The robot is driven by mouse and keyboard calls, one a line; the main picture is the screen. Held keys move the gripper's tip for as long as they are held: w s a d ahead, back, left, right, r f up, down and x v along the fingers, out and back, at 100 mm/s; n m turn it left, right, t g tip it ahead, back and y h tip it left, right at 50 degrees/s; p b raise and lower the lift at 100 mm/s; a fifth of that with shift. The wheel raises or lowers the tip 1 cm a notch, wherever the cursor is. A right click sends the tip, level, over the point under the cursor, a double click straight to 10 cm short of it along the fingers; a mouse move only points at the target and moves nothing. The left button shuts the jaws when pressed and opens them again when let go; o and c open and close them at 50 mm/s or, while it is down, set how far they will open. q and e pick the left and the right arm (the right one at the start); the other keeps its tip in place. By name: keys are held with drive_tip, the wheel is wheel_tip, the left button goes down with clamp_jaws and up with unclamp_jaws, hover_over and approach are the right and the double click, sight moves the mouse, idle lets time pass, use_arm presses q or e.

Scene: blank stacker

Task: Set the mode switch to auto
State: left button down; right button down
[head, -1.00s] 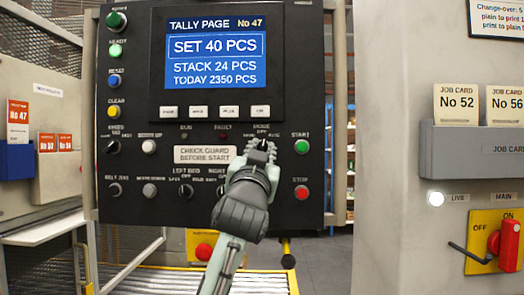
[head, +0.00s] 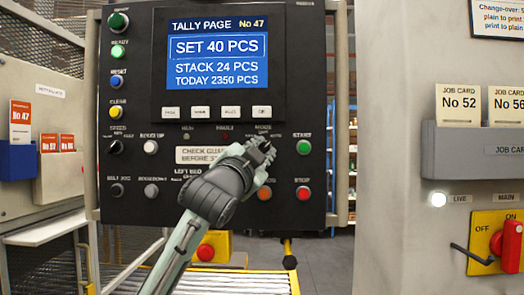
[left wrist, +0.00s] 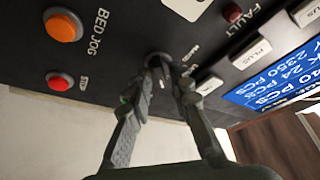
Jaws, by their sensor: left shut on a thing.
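The mode switch is a small dark knob on the black control panel (head: 318,100), below and right of the screen. It shows in the left wrist view (left wrist: 158,60). My left gripper (head: 264,151) is shut on this knob in the head view. In the left wrist view its two fingers (left wrist: 168,80) stand on either side of the knob. The fingers hide most of the knob and its marks, so I cannot tell which position it points to. My right gripper is not in view.
A green start button (head: 303,147) and a red stop button (head: 303,193) sit right of the switch. An orange bed jog button (head: 264,192) is just below. A screen (head: 218,48) is above. A red main handle (head: 510,246) is at far right.

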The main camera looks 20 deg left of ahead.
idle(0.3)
use_arm(q)
drive_tip(key=c, duration=1.6)
unclamp_jaws()
drive_tip(key=v, duration=1.2)
drive_tip(key=shift+r, duration=0.1)
